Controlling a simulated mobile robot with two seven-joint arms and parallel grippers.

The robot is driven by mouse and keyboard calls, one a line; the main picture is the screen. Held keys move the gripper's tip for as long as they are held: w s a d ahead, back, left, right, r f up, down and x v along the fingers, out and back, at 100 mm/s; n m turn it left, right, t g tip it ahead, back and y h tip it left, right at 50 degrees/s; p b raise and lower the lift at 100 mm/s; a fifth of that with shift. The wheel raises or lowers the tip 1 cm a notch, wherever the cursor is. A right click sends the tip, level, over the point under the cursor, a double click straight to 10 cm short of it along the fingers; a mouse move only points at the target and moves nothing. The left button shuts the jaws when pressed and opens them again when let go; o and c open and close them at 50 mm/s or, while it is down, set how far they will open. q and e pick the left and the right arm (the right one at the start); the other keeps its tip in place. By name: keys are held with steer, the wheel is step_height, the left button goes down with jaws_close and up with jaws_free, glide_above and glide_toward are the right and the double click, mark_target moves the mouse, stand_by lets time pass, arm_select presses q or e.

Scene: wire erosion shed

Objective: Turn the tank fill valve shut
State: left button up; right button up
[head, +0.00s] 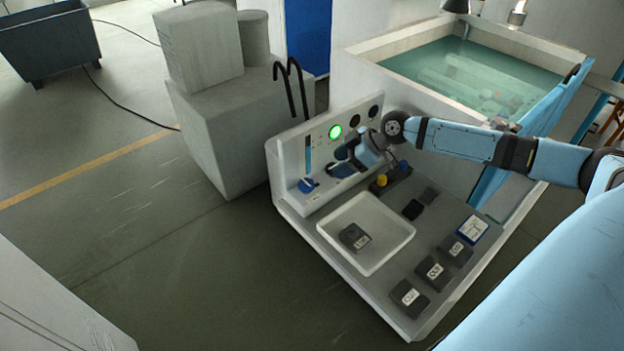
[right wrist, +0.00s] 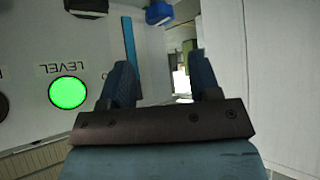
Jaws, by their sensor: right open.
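The control panel (head: 330,135) stands upright at the back of the grey bench. A blue valve handle (head: 307,184) sits low at its left end, below a blue level strip (head: 308,150). A blue part near the strip's end also shows at the top edge of the right wrist view (right wrist: 158,12), cut off by the frame. My right gripper (head: 343,160) is open and empty in front of the panel, to the right of the handle and apart from it. Its two fingers (right wrist: 164,82) show apart in the right wrist view. My left gripper is not in view.
A green lit lamp (head: 335,132), marked LEVEL in the right wrist view, is on the panel. A white tray (head: 395,222) with a dark block lies on the bench. Several labelled blocks (head: 434,271) line the front right. The water tank (head: 400,47) stands behind.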

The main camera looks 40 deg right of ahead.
mark_target(309, 183)
steer(key=p+x, duration=0.2)
steer(key=x, duration=0.7)
steer(key=shift+w+a+f, duration=0.15)
steer(key=shift+w+a, duration=0.1)
steer(key=shift+w+a+f, duration=0.2)
steer(key=shift+a+f, duration=0.05)
steer(key=shift+f, duration=0.15)
